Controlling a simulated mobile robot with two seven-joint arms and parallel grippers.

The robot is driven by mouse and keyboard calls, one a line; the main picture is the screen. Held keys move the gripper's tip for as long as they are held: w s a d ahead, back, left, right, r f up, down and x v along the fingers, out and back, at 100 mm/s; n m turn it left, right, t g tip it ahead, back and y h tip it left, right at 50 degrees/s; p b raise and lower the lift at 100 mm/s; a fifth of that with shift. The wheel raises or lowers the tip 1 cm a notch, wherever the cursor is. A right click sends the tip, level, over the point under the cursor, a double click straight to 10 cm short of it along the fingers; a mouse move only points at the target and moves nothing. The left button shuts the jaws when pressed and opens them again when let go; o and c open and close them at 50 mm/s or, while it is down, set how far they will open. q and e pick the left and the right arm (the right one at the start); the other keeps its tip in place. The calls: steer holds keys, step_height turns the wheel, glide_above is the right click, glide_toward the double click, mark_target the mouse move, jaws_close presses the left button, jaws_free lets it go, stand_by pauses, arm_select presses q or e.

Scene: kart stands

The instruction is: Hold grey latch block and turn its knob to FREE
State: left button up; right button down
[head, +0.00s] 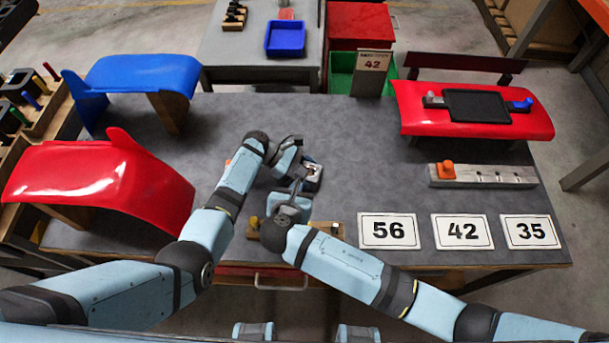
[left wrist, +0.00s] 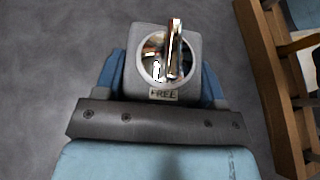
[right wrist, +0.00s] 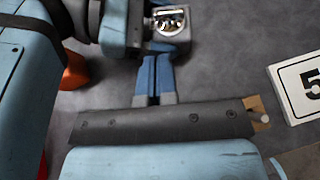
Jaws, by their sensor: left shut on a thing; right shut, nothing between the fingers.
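The grey latch block (head: 313,172) is near the middle of the grey table. My left gripper (left wrist: 162,78) is shut on it, with a blue finger on each side. In the left wrist view the block's round knob (left wrist: 166,58) faces the camera. Its shiny bar points up, away from the FREE label (left wrist: 163,94) on the near edge. My right gripper (right wrist: 155,75) is shut and empty. In the right wrist view its fingertips are just short of the block (right wrist: 170,25); I cannot tell whether they touch it. In the head view the arms partly hide the block.
Number cards 56 (head: 388,231), 42 (head: 462,232) and 35 (head: 527,231) lie at the front right. A grey rail with an orange piece (head: 482,175) and a red panel (head: 412,105) are behind them. Another red panel (head: 95,185) and a blue one (head: 140,72) stand at left.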

arm_select(q)
steer(key=shift+r, duration=0.1)
arm_select(e)
steer(key=v, duration=0.5)
steer(key=shift+a+r, duration=0.2)
steer(key=shift+a, duration=0.15)
arm_select(q)
steer(key=shift+w, duration=0.1)
steer(key=o, duration=0.8)
